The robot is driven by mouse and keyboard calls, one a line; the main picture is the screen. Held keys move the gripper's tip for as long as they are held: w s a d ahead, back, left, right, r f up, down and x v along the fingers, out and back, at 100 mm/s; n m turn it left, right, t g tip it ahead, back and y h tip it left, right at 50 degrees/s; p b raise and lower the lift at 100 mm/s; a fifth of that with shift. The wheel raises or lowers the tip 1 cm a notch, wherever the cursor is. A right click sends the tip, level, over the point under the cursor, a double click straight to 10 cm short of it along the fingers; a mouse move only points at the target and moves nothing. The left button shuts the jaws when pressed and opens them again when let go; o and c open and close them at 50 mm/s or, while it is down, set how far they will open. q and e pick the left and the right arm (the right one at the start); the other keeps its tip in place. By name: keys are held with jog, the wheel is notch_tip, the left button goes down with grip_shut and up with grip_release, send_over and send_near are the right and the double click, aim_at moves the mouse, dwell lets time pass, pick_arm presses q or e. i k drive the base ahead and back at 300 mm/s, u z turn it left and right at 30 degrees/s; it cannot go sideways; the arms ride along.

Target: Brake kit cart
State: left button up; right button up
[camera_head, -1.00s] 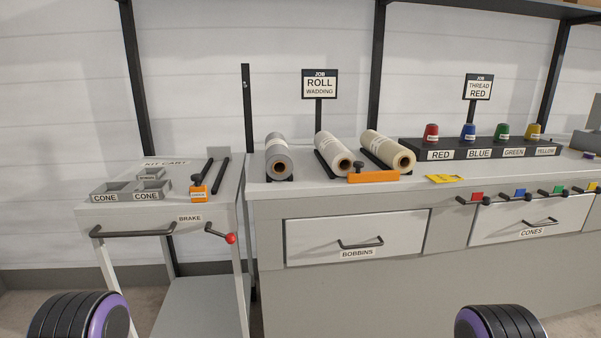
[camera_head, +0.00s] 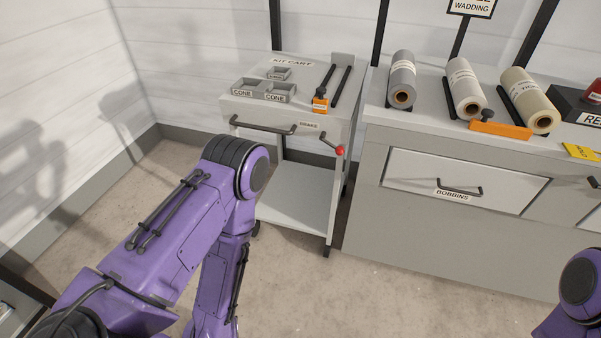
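The kit cart (camera_head: 310,120) stands left of the workbench, with a lower shelf under its top. Its brake lever (camera_head: 331,145) with a red knob (camera_head: 339,151) sticks out at the front right, under the "BRAKE" label (camera_head: 309,125). A dark handle (camera_head: 262,128) runs along the cart's front left. My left arm (camera_head: 185,235) is bent in front of and left of the cart, its elbow near the handle. My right arm (camera_head: 575,290) shows only at the lower right edge. Neither gripper shows.
The workbench (camera_head: 400,225) stands right of the cart, with a bobbins drawer (camera_head: 463,180), rolls (camera_head: 466,88) and an orange clamp (camera_head: 500,130) on top. Grey cone trays (camera_head: 264,91) and an orange block (camera_head: 320,105) sit on the cart. Floor (camera_head: 310,285) is clear in front.

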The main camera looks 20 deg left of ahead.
aim_at(339, 149)
jog(key=u, duration=0.6)
jog(key=k, duration=0.65)
jog(key=u, duration=0.5)
jog(key=i, duration=1.4)
jog(key=z, duration=1.2)
jog(key=i, duration=0.25)
jog(key=z, duration=0.2)
